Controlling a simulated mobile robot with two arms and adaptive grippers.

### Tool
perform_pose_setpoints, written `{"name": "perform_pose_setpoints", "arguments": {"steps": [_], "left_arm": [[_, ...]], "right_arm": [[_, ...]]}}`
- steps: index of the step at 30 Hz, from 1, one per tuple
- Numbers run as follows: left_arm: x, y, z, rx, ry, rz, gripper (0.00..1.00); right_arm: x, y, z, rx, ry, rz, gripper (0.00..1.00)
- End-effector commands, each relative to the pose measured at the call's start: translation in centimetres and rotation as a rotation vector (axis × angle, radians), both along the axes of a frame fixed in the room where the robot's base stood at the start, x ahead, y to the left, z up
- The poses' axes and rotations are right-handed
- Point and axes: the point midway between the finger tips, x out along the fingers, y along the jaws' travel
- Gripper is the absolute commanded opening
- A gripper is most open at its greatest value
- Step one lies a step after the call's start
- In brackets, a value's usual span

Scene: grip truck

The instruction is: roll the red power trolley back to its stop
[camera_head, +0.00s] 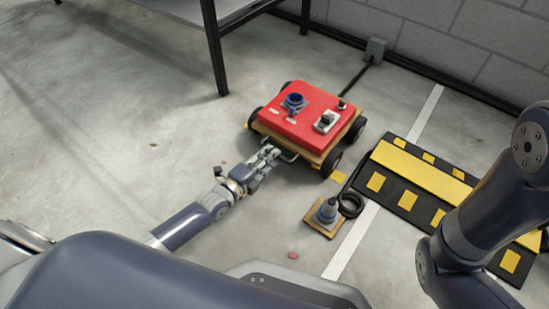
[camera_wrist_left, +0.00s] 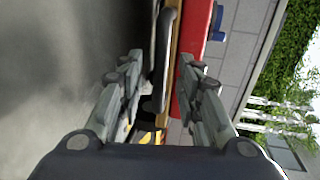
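The red power trolley (camera_head: 302,108) stands on the floor on black wheels, with a blue socket and a grey switch on top. A metal handle (camera_head: 288,157) sticks out low on its near side. My left gripper (camera_head: 270,152) is at this handle. In the left wrist view the fingers (camera_wrist_left: 161,62) are apart, with the handle bar (camera_wrist_left: 164,45) between them; I see a gap to the fingers and cannot tell if either touches. The trolley's red side (camera_wrist_left: 194,45) lies just beyond. I cannot make out the stop. My right gripper is out of view.
A black cable runs from the trolley to a grey wall box (camera_head: 376,49). A black-and-yellow ramp (camera_head: 425,172) lies right of the trolley. A dark-legged table (camera_head: 214,45) stands behind left. Floor at left is clear.

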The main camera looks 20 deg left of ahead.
Motion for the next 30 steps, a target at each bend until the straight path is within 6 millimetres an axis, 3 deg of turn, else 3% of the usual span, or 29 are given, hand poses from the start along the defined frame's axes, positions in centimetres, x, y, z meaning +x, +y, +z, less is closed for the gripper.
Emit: {"name": "perform_pose_setpoints", "arguments": {"steps": [1, 7, 20, 24, 30], "left_arm": [[0.8, -0.3, -0.6, -0.003, -0.002, -0.001, 0.32], [2.6, -0.9, -0.8, -0.002, 0.000, 0.000, 0.32], [3.2, -1.2, -0.7, -0.001, 0.001, 0.000, 0.32], [3.2, -1.2, -0.7, -0.002, 0.001, 0.000, 0.03], [3.2, -1.1, -0.7, -0.001, 0.002, 0.000, 0.00]], "right_arm": [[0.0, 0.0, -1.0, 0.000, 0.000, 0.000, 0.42], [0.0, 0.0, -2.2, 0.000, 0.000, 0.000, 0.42], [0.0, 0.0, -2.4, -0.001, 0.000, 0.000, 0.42], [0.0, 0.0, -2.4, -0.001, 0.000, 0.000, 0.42], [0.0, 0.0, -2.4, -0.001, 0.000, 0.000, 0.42]]}}
